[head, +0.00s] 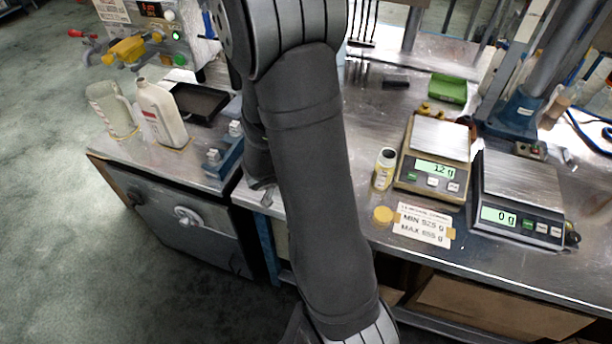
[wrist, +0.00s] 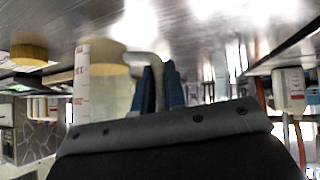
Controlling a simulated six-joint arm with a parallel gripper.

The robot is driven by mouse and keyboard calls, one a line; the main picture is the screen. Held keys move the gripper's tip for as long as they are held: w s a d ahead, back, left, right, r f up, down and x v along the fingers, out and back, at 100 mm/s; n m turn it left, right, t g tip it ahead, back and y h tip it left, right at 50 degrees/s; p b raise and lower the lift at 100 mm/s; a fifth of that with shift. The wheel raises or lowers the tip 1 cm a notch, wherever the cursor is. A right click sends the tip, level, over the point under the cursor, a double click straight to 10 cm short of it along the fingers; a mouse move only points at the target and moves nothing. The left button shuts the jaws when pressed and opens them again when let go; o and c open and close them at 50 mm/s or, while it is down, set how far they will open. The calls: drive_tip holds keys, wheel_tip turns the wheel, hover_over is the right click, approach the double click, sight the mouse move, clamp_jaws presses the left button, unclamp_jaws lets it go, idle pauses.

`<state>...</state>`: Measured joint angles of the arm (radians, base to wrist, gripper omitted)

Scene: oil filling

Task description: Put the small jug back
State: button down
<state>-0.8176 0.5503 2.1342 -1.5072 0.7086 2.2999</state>
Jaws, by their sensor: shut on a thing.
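The small jug (wrist: 90,95) is clear with red marks and shows close up in the wrist view, which is upside down. A yellowish patch shows at its base end. Its pale handle (wrist: 148,58) reaches to the blue fingers of my gripper (wrist: 162,88), which is shut on it. Whether the jug touches the bench is unclear. In the head view my arm hides both the gripper and this jug. A larger translucent jug (head: 112,110) stands at the left end of the bench.
A white bottle (head: 162,115) stands beside the larger jug, near a black tray (head: 201,102). At right are a scale reading 12 g (head: 437,145), a scale reading 0 g (head: 515,185), a small can (head: 384,168), a yellow lid (head: 382,216) and a limit card (head: 424,226).

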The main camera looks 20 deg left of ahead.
drive_tip(key=shift+f, duration=0.95)
drive_tip(key=shift+f, duration=0.1)
drive_tip(key=c, duration=1.5)
unclamp_jaws()
drive_tip(key=shift+r, duration=0.25)
drive_tip(key=v, duration=1.2)
drive_tip(key=shift+w+f, duration=0.1)
drive_tip(key=shift+f, duration=0.05)
